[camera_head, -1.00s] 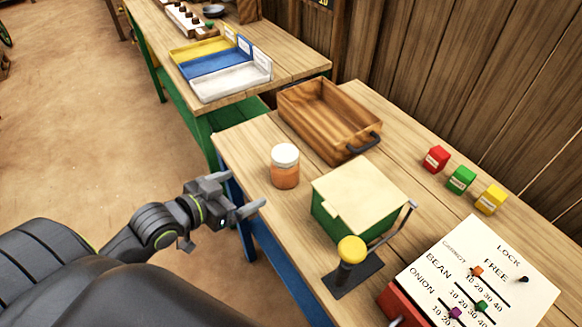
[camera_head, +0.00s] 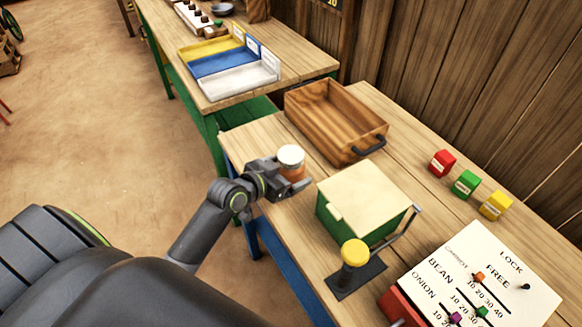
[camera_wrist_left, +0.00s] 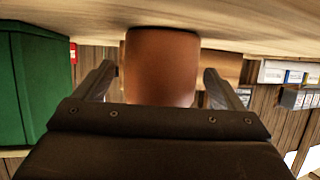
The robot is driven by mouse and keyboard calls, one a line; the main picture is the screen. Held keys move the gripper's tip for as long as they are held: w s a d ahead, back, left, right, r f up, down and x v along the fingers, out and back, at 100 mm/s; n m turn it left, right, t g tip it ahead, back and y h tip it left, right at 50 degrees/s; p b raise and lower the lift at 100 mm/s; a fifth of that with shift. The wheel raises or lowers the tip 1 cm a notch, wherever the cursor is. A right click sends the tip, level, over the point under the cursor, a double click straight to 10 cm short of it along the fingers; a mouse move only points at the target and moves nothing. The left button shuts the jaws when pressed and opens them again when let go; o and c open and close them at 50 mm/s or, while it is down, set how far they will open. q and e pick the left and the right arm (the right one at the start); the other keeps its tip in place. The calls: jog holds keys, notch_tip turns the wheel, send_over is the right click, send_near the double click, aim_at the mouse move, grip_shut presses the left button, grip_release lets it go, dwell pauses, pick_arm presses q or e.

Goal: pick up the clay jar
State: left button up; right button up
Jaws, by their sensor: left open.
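The clay jar (camera_head: 291,160) is orange-brown with a white lid and stands upright on the wooden table. My left gripper (camera_head: 290,180) is open around it, with one finger on either side. In the left wrist view the jar (camera_wrist_left: 162,65) sits between the two open fingers (camera_wrist_left: 160,82), with a visible gap on each side. The gripper hides part of the jar's lower body in the head view. My right gripper is not in view.
A green box with a pale lid (camera_head: 362,195) stands close to the right of the jar. A wooden crate (camera_head: 322,135) is behind it. A yellow-knobbed lever (camera_head: 354,253) and a slider panel (camera_head: 480,290) are nearer. Red, green and yellow blocks (camera_head: 466,183) lie at the right.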

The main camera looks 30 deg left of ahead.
pick_arm(q)
jog(key=shift+w+d+f, duration=0.15)
jog(key=shift+w+f, duration=0.15)
jog(key=shift+w, duration=0.3)
jog(key=shift+c, duration=0.2)
jog(key=c, duration=1.3)
